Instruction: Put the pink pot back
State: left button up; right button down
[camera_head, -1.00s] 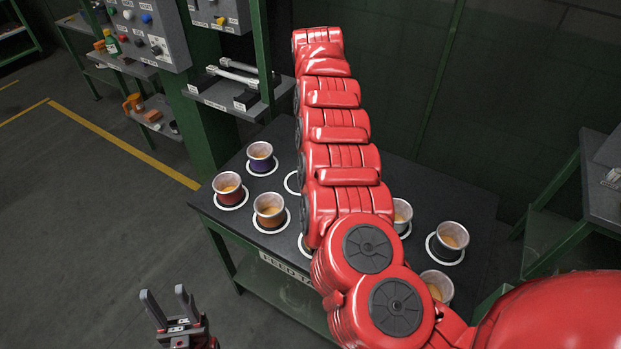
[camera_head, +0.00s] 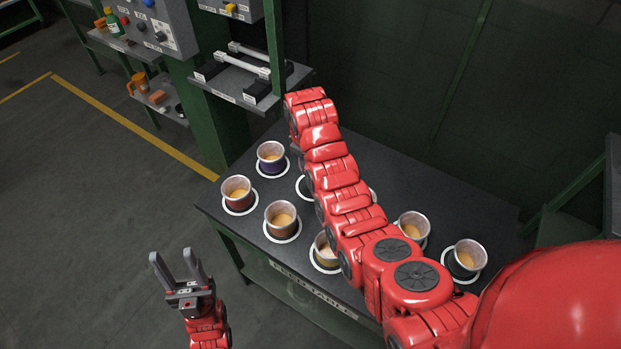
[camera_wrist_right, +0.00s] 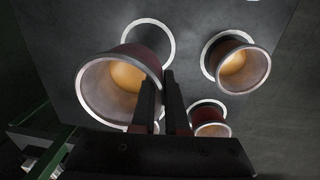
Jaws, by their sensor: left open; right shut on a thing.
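My right gripper (camera_wrist_right: 165,105) shows in the right wrist view, its two dark fingers close together at the near right edge of a large pot (camera_wrist_right: 105,105). It is shut on this pot, which has a pinkish-grey rim and a dark reddish outer wall; I take it as the pink pot. In the head view the right gripper and this pot are hidden behind my red arm. A white ring (camera_head: 303,188) on the black table shows partly beside the arm. My left gripper (camera_head: 178,262) is open and empty, off the table's front left side.
The black table (camera_head: 400,182) holds several pots on white rings, including a purple one (camera_head: 271,157), a red one (camera_head: 238,194) and an orange-brown one (camera_head: 281,221). A shelf with handled parts (camera_head: 250,78) stands behind left. Dark wall behind; open floor left.

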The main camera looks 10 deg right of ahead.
jog(key=f, duration=0.1)
jog(key=f+p, duration=0.1)
jog(key=f, duration=0.1)
jog(key=f+p, duration=0.1)
jog(key=f, duration=0.1)
jog(key=shift+s+d, duration=0.1)
jog(key=shift+s, duration=0.15)
jog(key=shift+w+f, duration=0.15)
jog(key=shift+f, duration=0.15)
jog(key=shift+f+p, duration=0.45)
jog(key=shift+f, duration=1.5)
